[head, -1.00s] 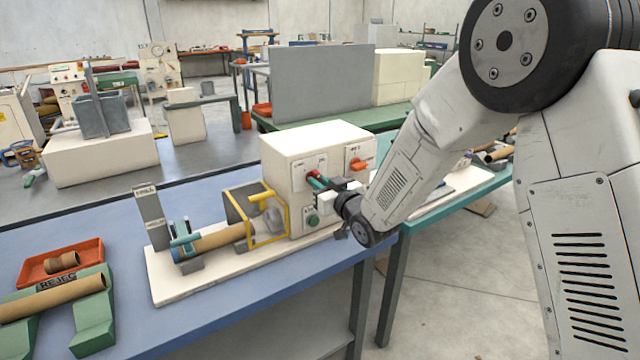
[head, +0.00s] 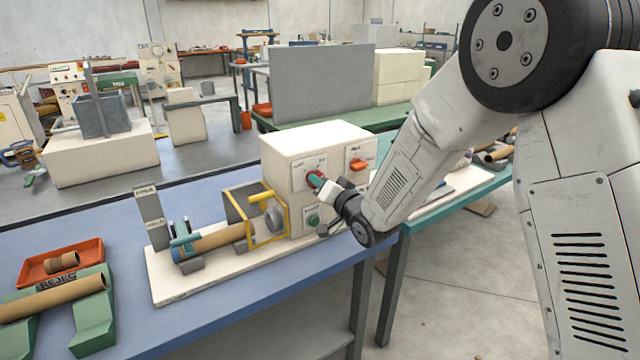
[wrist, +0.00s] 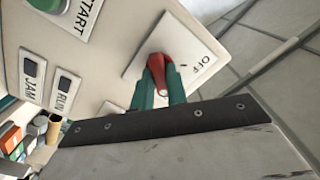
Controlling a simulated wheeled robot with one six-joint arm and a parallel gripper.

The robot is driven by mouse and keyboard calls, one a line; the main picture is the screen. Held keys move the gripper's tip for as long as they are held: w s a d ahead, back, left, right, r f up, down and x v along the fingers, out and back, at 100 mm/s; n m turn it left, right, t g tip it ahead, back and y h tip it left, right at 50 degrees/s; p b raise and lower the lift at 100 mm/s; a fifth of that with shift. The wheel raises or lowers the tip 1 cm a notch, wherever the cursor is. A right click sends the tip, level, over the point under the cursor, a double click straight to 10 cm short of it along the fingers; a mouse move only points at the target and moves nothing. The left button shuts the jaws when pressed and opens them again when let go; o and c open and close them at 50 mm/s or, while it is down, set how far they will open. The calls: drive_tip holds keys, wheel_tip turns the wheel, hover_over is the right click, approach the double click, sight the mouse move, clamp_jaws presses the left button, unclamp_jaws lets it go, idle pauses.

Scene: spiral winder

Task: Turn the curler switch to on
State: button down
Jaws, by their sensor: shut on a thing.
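The curler switch is a red knob (head: 313,178) on a pale plate on the front of the white machine box (head: 318,140). In the wrist view the red knob (wrist: 159,68) sits between the green fingers of my gripper (wrist: 162,88), which is shut on it. The word OFF shows on the plate to the right of the knob; the rest of the plate's lettering is partly hidden by my gripper. In the head view my gripper (head: 321,184) reaches the knob from the right.
A second, orange-red switch (head: 357,165) is to the right on the box. A green START button (head: 313,220) is below. In the wrist view, JAM (wrist: 32,70) and RUN (wrist: 65,88) indicators are at left. A yellow guard (head: 268,218) and cardboard tube (head: 222,238) stand left.

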idle(0.3)
drive_tip(key=c, duration=1.4)
unclamp_jaws()
drive_tip(key=v, duration=0.7)
drive_tip(key=shift+s+d, duration=0.25)
drive_tip(key=shift+s, duration=0.1)
drive_tip(key=shift+f, duration=0.1)
